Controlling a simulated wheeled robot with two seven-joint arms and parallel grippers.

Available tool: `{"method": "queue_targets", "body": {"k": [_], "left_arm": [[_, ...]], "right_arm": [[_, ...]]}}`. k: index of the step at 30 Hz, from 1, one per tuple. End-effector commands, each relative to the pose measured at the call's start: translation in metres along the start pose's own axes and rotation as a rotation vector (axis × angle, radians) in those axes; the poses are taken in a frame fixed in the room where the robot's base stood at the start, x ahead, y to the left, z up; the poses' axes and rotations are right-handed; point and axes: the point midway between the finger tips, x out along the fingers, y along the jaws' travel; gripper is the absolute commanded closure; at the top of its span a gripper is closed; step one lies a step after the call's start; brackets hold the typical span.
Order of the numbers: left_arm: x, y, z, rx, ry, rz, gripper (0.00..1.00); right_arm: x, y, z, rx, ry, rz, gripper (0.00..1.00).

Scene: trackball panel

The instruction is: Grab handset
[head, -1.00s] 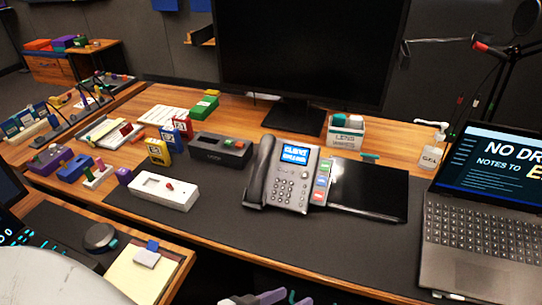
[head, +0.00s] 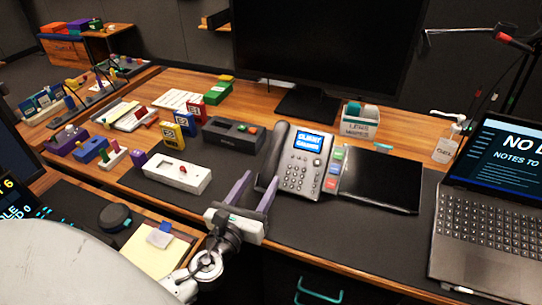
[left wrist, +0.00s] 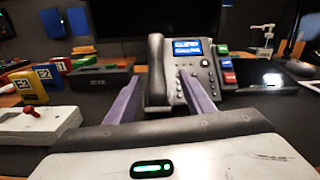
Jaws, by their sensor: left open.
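The desk phone (head: 305,164) is dark grey with a lit blue screen and stands on the dark desk mat. Its handset (head: 273,156) rests in the cradle on the phone's left side. My left gripper (head: 253,191) is open and empty, just in front of the phone, with its purple fingers pointing at it. In the left wrist view the handset (left wrist: 156,70) stands upright ahead, between the two purple fingers (left wrist: 160,95) and nearer the left one. I see no contact. My right gripper is not in view.
A white box with a red lever (head: 178,174) and a dark box (head: 232,136) stand left of the phone. A black pad (head: 380,180) lies to its right, and a laptop (head: 490,228) beyond. A monitor (head: 325,45) stands behind. The mat in front is clear.

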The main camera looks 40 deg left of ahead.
Motion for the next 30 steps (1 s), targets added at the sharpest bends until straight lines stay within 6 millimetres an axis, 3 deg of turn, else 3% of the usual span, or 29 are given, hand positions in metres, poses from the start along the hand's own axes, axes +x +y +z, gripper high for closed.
{"method": "queue_targets", "body": {"k": [4, 24, 30], "left_arm": [[0.015, 0.002, 0.006, 0.106, -0.027, 0.003, 0.52], [0.097, 0.006, 0.017, 0.101, -0.025, 0.003, 0.52], [0.104, 0.006, 0.016, 0.101, -0.023, 0.002, 0.52]], "right_arm": [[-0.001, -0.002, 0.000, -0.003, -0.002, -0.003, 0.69], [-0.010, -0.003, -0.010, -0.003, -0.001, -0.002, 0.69], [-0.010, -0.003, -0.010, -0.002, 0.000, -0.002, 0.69]]}}
